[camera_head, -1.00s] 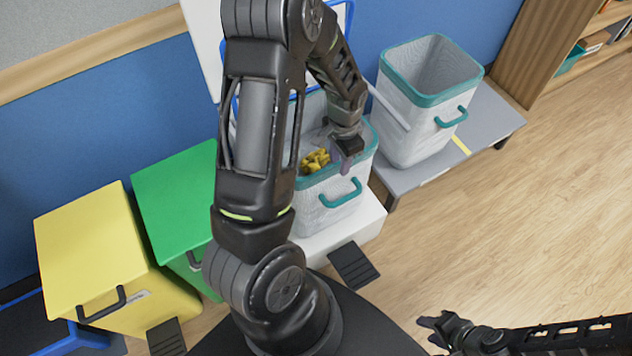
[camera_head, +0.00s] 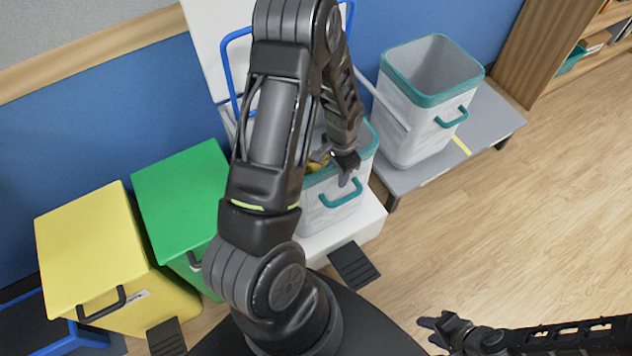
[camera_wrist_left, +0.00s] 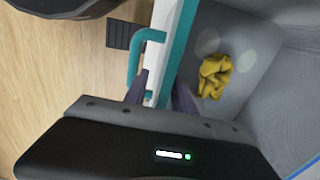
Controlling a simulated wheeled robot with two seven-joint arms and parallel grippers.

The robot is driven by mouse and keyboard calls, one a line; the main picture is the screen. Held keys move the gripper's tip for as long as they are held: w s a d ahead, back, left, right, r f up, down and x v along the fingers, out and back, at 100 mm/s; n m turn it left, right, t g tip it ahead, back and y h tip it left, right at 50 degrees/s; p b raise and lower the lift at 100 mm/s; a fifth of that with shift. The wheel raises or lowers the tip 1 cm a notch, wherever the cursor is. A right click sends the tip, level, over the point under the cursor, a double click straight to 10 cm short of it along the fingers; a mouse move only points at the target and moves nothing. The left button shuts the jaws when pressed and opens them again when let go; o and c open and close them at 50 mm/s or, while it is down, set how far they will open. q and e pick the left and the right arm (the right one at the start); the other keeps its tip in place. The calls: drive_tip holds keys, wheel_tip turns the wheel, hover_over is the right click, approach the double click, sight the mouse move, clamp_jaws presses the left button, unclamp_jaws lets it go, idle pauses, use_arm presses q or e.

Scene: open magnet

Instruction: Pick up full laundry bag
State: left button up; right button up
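The laundry bag (camera_head: 325,215) is pale mesh with a teal rim and teal handle (camera_head: 342,194). It stands upright in a white open bin, and yellow cloth (camera_head: 318,162) shows inside it. My left gripper (camera_head: 347,176) is at the bag's front rim, just above the handle. In the left wrist view its fingers (camera_wrist_left: 160,92) are apart, one on each side of the teal rim (camera_wrist_left: 178,58), near the handle (camera_wrist_left: 138,62). The yellow cloth (camera_wrist_left: 214,76) lies on the bag's floor. My right gripper (camera_head: 436,332) hangs low over the floor, fingers apart and empty.
A similar bag (camera_head: 412,125), seemingly empty, stands on a grey bench (camera_head: 487,130) to the right. A green bin (camera_head: 180,195) and a yellow bin (camera_head: 95,250) stand left. A blue wall is behind. Wooden floor (camera_head: 520,220) is free at right.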

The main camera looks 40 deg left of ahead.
use_arm(q)
drive_tip(key=shift+f, duration=0.25)
idle(0.8)
drive_tip(key=shift+c, duration=0.2)
clamp_jaws()
idle(0.8)
idle(0.5)
drive_tip(key=shift+w+r, duration=0.1)
drive_tip(key=shift+r, duration=0.05)
